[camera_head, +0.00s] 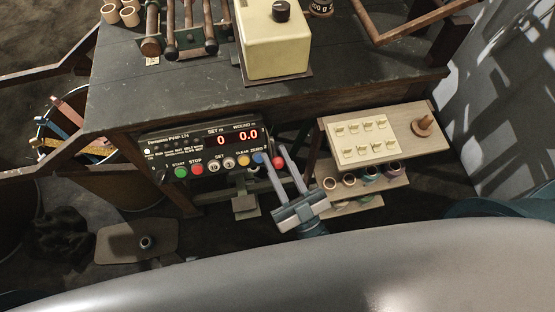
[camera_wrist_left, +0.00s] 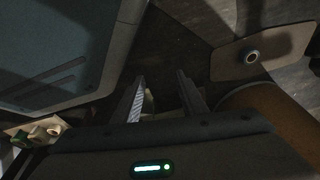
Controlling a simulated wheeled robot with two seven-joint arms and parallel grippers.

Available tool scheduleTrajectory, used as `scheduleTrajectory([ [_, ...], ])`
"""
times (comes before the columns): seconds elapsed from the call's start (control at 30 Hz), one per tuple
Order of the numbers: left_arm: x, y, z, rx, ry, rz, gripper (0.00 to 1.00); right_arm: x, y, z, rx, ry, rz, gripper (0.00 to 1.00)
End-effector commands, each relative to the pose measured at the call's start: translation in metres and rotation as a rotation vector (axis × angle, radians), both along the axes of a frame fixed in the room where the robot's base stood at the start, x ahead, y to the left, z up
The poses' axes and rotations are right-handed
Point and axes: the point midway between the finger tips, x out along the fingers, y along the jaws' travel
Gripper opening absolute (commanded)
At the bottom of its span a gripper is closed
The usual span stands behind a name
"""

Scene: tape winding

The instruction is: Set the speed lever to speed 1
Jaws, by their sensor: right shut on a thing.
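A control panel (camera_head: 207,143) on the front of the workbench shows red digits, 0 under SET and 0.0 under WOUND. A red ball knob (camera_head: 278,160), which looks like the speed lever's knob, sits at the panel's right end. My right gripper (camera_head: 273,155) reaches up from below with one finger on each side of the red knob and is shut on it. The lever's shaft and any speed marks are hidden or too small to read. My left gripper (camera_wrist_left: 159,78) shows only in the left wrist view, open and empty above the floor.
The panel's row includes a green START button (camera_head: 180,171), a red STOP button (camera_head: 197,169) and a blue button (camera_head: 258,158) close to my left-hand finger. A shelf (camera_head: 405,115) with small labelled items stands right.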

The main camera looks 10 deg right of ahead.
Motion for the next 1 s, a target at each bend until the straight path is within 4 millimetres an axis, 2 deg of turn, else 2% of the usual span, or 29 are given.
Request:
scheduleTrajectory([
  [0.03,0.004,-0.002,0.004,-0.002,-0.007,0.000,0.39,-0.002,0.000,-0.006,-0.002,0.008,0.001,0.00],
  [0.27,0.010,-0.004,0.016,-0.002,-0.009,-0.001,0.39,-0.006,0.000,-0.012,-0.001,0.013,0.001,0.00],
  [0.8,0.011,-0.004,0.019,-0.002,-0.008,-0.001,0.39,-0.007,0.001,-0.015,-0.004,0.017,0.002,0.00],
  [0.83,0.011,-0.004,0.019,-0.002,-0.008,-0.001,0.36,-0.007,0.001,-0.015,-0.004,0.017,0.002,0.00],
  [0.9,0.011,-0.005,0.019,-0.003,-0.009,-0.001,0.20,-0.007,0.001,-0.015,-0.004,0.018,0.002,0.00],
  [1.0,0.014,-0.009,0.021,-0.014,-0.008,-0.004,0.00,-0.007,0.001,-0.015,-0.004,0.018,0.002,0.00],
])
